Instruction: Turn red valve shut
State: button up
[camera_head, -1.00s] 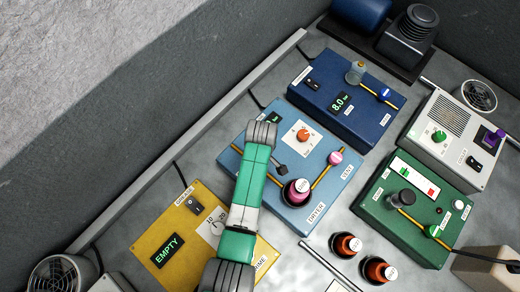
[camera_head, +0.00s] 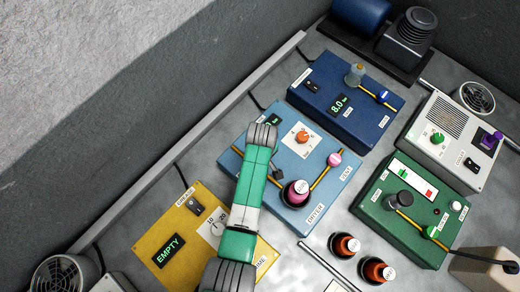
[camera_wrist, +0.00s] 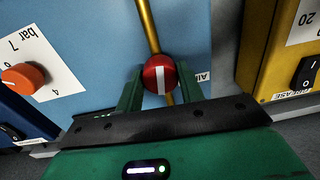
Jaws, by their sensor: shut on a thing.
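The red valve (camera_wrist: 159,74) is a round red knob with a white stripe, on a brass pipe (camera_wrist: 147,24) of the light blue box (camera_wrist: 92,35). In the wrist view the stripe runs up and down, close to the line of the pipe. My gripper (camera_wrist: 158,88) has one finger on each side of the knob and is shut on it. In the head view my gripper (camera_head: 262,135) is over the left part of the light blue box (camera_head: 335,185), and my arm hides the red valve.
The yellow box (camera_head: 150,222), its display reading EMPTY, stands close by on the left. An orange dial (camera_head: 302,137) and a pink knob (camera_head: 334,159) sit on the blue box. Dark blue (camera_head: 325,75) and green (camera_head: 375,205) boxes stand to the right.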

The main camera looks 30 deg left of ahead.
jog(key=m+p, duration=0.2)
jog(key=m, duration=0.2)
jog(key=shift+r+m, duration=0.15)
jog(key=shift+m, duration=0.15)
jog(key=m+p, duration=0.1)
jog(key=m, duration=0.2)
jog(key=shift+m, duration=0.4)
jog(key=m+p, duration=0.1)
jog(key=m, duration=0.3)
jog(key=shift+m+p, duration=0.5)
jog(key=shift+m, duration=1.4)
jog(key=o, duration=1)
notch_tip(320, 180, up, 8)
jog(key=shift+d+f+p, duration=0.1)
jog(key=shift+f+p, duration=0.1)
jog(key=shift+p, duration=0.85)
